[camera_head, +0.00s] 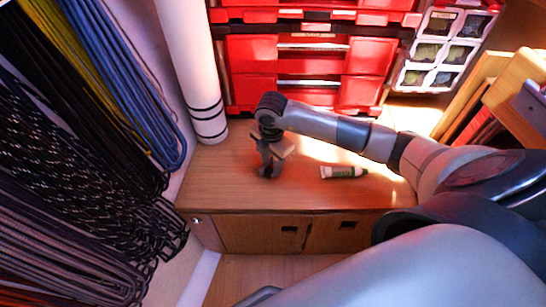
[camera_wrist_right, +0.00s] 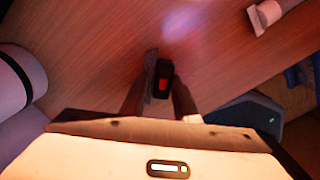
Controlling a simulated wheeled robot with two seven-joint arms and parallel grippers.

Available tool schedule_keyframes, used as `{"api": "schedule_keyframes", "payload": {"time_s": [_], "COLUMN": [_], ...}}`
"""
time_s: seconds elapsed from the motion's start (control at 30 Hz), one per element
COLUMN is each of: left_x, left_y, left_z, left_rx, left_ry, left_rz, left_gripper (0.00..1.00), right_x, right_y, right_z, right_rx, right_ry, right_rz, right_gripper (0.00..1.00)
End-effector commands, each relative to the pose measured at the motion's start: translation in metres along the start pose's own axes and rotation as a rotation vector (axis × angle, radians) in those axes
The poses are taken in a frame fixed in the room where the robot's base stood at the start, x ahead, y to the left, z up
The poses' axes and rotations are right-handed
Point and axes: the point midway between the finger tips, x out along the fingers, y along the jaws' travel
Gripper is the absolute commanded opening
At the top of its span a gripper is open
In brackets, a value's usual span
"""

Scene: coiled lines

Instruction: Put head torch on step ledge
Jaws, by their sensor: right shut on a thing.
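My right gripper (camera_head: 267,171) is over the wooden cabinet top, left of its middle, pointing down. In the right wrist view its two fingers (camera_wrist_right: 160,98) are closed on a small black thing with a red patch, which looks like the head torch (camera_wrist_right: 163,72). In the head view the gripper hides most of the torch. The flat wooden top (camera_head: 225,192) is the likely step ledge. I cannot tell whether the torch touches the wood. My left gripper is not in view.
A white roll with black bands (camera_head: 198,80) stands at left, beside hanging coiled lines (camera_head: 110,70). Red drawer cases (camera_head: 310,65) stand behind. The wood in front of the gripper is clear.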

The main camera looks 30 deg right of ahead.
Motion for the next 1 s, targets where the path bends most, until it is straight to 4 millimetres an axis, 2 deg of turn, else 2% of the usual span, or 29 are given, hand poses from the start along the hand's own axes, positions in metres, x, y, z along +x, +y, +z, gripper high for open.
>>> {"api": "schedule_keyframes", "payload": {"time_s": [0.27,0.3,0.37,0.4,0.77,1.0], "left_x": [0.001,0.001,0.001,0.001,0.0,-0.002], "left_y": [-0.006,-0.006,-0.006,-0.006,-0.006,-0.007], "left_z": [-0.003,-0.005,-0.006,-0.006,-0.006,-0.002], "left_rx": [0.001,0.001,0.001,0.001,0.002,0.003], "left_ry": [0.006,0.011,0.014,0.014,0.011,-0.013], "left_rz": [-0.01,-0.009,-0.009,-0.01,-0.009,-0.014], "left_gripper": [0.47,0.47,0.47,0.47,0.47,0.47], "right_x": [0.004,0.004,0.004,0.004,0.001,-0.019], "right_y": [0.0,0.0,0.0,0.0,0.0,0.001], "right_z": [0.001,0.001,0.001,0.001,0.001,0.001], "right_rx": [0.001,0.0,0.0,0.0,0.0,0.001], "right_ry": [0.0,0.0,0.0,0.0,0.0,-0.001], "right_rz": [-0.001,-0.001,-0.001,-0.001,0.0,0.001], "right_gripper": [0.05,0.3,0.45,0.47,0.47,0.47]}}
